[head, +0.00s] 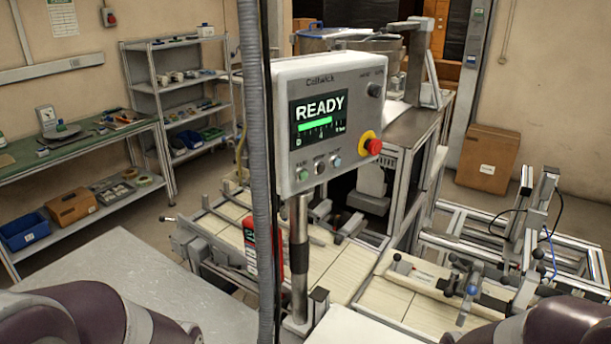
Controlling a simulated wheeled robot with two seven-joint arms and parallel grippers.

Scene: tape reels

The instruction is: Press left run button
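A grey control panel (350,75) on a post faces me near the middle of the head view. Its screen (320,117) reads READY over a green bar. Below the screen is a row of three buttons. The leftmost is a green button (302,174) under a small label that looks like RUN. A dark button (320,166) and a lighter bluish one (336,160) sit to its right. Neither of my grippers is in view; only dark links of my arms show at the bottom left and bottom right corners.
A red mushroom button (374,146) on a yellow base sticks out at the panel's right edge. A grey vertical conduit (258,150) runs just left of the panel. A light table top (125,285) lies below left.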

